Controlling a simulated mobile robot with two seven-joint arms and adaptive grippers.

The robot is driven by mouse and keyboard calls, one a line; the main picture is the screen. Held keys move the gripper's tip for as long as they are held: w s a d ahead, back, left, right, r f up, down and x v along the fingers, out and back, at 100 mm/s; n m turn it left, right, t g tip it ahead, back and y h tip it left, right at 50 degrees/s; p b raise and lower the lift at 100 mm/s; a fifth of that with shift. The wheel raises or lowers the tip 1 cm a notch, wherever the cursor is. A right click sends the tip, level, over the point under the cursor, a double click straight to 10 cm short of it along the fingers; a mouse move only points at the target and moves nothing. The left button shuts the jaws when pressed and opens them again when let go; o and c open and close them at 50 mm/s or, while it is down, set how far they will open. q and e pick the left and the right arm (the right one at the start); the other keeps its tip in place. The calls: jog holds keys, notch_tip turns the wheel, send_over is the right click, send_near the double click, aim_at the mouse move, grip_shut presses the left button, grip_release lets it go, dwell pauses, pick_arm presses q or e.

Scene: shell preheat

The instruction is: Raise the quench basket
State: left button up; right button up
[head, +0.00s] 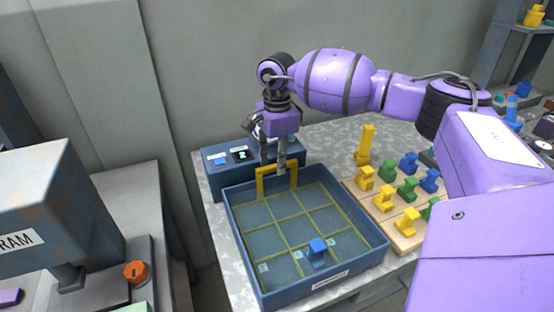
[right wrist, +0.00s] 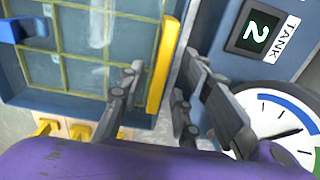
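The quench basket (head: 290,222) is a yellow-green wire grid inside the blue tank (head: 236,232) in the head view. Its yellow upright handle (head: 276,169) stands at the tank's far side. A blue part (head: 317,250) sits on the grid near the front. My right gripper (head: 282,168) points down at the handle. In the right wrist view the yellow handle bar (right wrist: 163,65) lies between the two open fingers of my right gripper (right wrist: 160,78), with a gap visible on its right side. My left gripper is not in view.
A blue control box (head: 219,180) with a display reading 2 stands behind the tank; a round gauge (right wrist: 285,125) shows in the wrist view. A wooden tray (head: 407,240) of yellow, green and blue parts lies right of the tank. A RAM machine (head: 50,190) stands left.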

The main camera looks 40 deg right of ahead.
jog(key=shift+c, duration=0.5)
grip_shut()
